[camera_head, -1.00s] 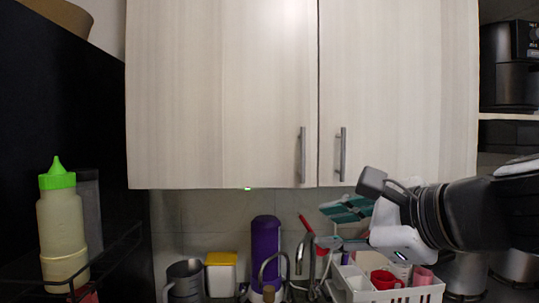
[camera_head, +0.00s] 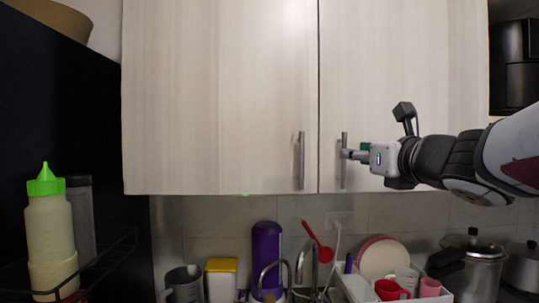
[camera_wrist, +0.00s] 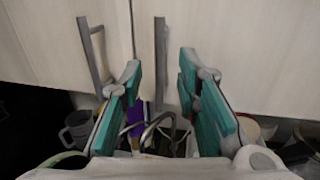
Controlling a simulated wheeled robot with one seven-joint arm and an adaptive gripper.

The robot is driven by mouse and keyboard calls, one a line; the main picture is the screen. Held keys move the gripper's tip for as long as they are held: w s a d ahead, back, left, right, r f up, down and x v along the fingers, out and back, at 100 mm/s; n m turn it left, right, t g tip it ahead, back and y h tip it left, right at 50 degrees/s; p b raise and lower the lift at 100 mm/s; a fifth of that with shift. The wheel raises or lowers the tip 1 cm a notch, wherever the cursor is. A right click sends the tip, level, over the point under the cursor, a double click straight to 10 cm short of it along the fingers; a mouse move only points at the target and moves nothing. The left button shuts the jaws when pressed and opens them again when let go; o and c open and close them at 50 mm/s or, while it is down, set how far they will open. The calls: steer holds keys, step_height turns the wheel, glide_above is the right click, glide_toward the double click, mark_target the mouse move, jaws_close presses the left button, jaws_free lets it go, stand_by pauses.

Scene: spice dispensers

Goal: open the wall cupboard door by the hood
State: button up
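The pale wood wall cupboard has a left door (camera_head: 220,90) and a right door (camera_head: 400,80), both shut, meeting at a thin vertical gap. Each has an upright metal bar handle near that gap: the left handle (camera_head: 301,160) and the right handle (camera_head: 344,178). My gripper (camera_head: 352,154) is level with the right handle, reaching in from the right. In the wrist view its teal-padded fingers (camera_wrist: 160,78) are apart, with the right handle (camera_wrist: 160,40) between or just beyond their tips. Contact cannot be told. No hood is recognizable.
Below the cupboard are a purple bottle (camera_head: 267,245), a faucet (camera_head: 305,265), a white dish rack (camera_head: 357,288) and a steel pot (camera_head: 475,268). A dark cabinet (camera_head: 60,110) stands at the left. The space before the doors is otherwise clear.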

mark_target(343, 178)
steer(key=w, duration=0.2)
steer(key=w+a, duration=0.1)
steer(key=w, duration=0.2)
steer(key=shift+w+a, duration=0.1)
steer(key=shift+w, duration=0.25)
jaws_close()
